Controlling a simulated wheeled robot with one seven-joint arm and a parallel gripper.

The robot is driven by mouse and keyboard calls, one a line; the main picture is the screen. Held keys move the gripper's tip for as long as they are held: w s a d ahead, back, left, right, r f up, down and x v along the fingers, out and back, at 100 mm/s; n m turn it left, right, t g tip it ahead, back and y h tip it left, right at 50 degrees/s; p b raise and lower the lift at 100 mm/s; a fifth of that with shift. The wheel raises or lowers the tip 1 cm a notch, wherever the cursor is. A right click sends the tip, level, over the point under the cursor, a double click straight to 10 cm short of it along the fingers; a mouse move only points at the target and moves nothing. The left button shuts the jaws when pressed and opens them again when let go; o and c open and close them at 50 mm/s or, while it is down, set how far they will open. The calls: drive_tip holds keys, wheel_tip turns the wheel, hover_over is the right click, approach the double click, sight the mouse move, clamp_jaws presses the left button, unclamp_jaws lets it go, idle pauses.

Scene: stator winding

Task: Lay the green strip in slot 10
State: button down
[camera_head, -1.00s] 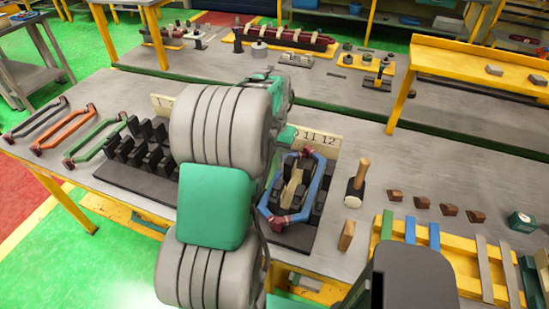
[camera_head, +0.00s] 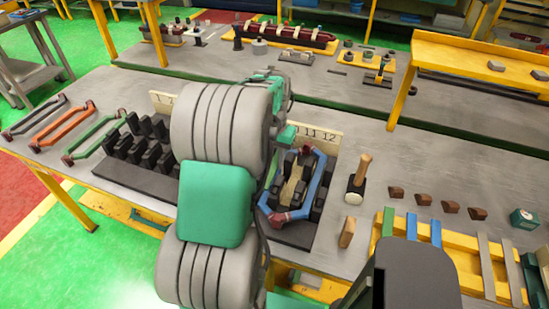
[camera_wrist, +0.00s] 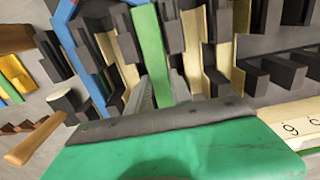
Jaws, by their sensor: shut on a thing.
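The stator block (camera_head: 140,180) lies on the near table, with rows of dark teeth and a numbered strip behind it; 11 and 12 can be read there. In the wrist view my gripper (camera_wrist: 165,92) is shut on a green strip (camera_wrist: 148,40), which reaches up the picture between dark teeth. Pale liners (camera_wrist: 195,45) show in slots beside it. I cannot tell whether the strip touches the slot's floor, nor read which slot it is over. In the head view my arm hides the gripper tips and the middle of the stator.
A blue coil (camera_head: 325,185) lies over the stator's right end. A mallet (camera_head: 359,180), a wooden block (camera_head: 347,233) and several brown wedges (camera_head: 424,200) lie to the right. A yellow rack (camera_head: 460,262) holds coloured strips. An orange coil (camera_head: 62,130) lies at left.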

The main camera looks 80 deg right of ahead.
sight(274, 165)
drive_tip(key=shift+a+f+b, duration=0.1)
drive_tip(key=shift+f+b, duration=1)
drive_tip(key=shift+f, duration=0.7)
drive_tip(key=shift+f+b, duration=0.3)
drive_tip(key=shift+f, duration=0.25)
idle(0.3)
drive_tip(key=c, duration=1.1)
unclamp_jaws()
drive_tip(key=shift+o, duration=0.2)
drive_tip(key=shift+r, duration=0.1)
drive_tip(key=shift+r+p, duration=0.6)
drive_tip(key=shift+r, duration=0.15)
wheel_tip(274, 165, up, 8)
drive_tip(key=p, duration=0.5)
drive_tip(key=shift+f, duration=0.25)
